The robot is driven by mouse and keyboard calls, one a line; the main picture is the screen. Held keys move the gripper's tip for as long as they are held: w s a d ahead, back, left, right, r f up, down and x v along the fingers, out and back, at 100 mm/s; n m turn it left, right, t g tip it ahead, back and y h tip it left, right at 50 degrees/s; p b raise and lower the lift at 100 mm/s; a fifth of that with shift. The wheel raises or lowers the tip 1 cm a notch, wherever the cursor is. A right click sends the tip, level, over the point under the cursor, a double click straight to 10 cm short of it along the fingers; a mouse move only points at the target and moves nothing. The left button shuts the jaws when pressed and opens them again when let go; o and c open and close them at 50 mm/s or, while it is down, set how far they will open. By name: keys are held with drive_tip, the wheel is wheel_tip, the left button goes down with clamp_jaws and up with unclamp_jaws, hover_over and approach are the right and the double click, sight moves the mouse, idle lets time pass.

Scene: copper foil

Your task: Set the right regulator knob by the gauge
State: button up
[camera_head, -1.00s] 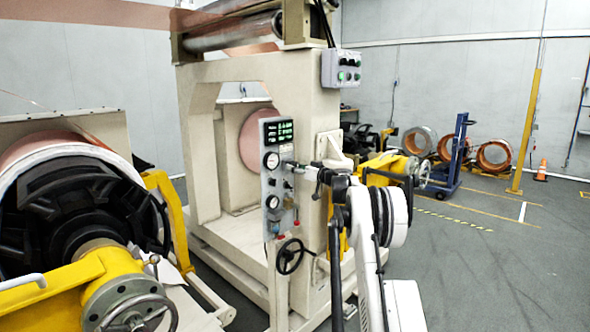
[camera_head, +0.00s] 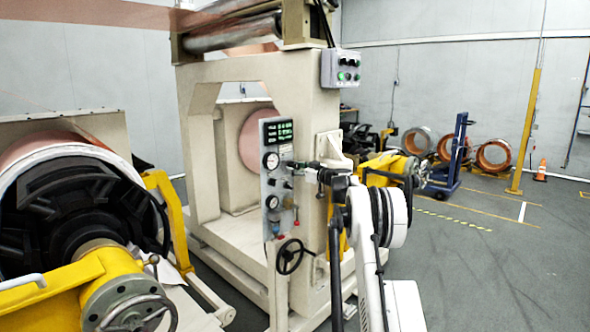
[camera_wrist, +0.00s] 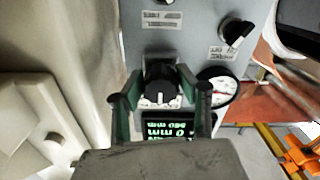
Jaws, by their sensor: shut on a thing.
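The grey control panel (camera_head: 265,232) stands on the front of the cream machine. It carries an upper gauge (camera_head: 271,161), a lower gauge (camera_head: 272,202) and a green-lit display (camera_head: 279,131). My gripper (camera_head: 292,166) is at the panel, right of the upper gauge. In the wrist view my gripper (camera_wrist: 160,82) has its two fingers on either side of a black knob (camera_wrist: 160,88) with a white mark, and is shut on it. A white-faced gauge (camera_wrist: 222,88) with a red mark is partly hidden behind the right finger. A second black knob (camera_wrist: 236,33) is free.
The green-lit display (camera_wrist: 172,131) is partly covered by my gripper. A black handwheel (camera_head: 290,256) sits below the panel. A switch box (camera_head: 342,69) hangs above right. A copper roll (camera_head: 62,145) is at the left. The floor at the right is open.

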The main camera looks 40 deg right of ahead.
drive_tip(key=o, duration=1.1)
drive_tip(key=shift+o, duration=0.2)
drive_tip(key=s+d, duration=0.1)
drive_tip(key=s, duration=1.1)
drive_tip(key=shift+d, duration=0.3)
drive_tip(key=shift+a, duration=0.1)
drive_tip(key=s+a+r+g+y, duration=0.1)
drive_tip(key=a+r+g, duration=0.2)
drive_tip(key=a, duration=1.2)
drive_tip(key=s+a+r+g+y, duration=0.1)
drive_tip(key=s+a+r+g, duration=0.15)
drive_tip(key=a, duration=1.25)
drive_tip(key=s+a+m+g, duration=0.1)
drive_tip(key=s+a, duration=0.5)
drive_tip(key=a, duration=0.3)
drive_tip(key=s+a+m+g, duration=0.1)
drive_tip(key=s+a+g, duration=0.1)
drive_tip(key=s+a, duration=0.55)
drive_tip(key=s+a+f+h, duration=0.1)
drive_tip(key=s+a+f, duration=0.3)
drive_tip(key=s, duration=0.4)
drive_tip(key=s+a+f+m+g+h, duration=0.1)
drive_tip(key=s+a+f, duration=0.3)
drive_tip(key=s, duration=0.5)
drive_tip(key=s+a+f+g+h, duration=0.1)
drive_tip(key=s+a+f, duration=0.3)
drive_tip(key=s, duration=0.5)
drive_tip(key=shift+s+f+m+h, duration=0.15)
drive_tip(key=shift+f+m+h, duration=0.25)
drive_tip(key=shift+f+h, duration=0.35)
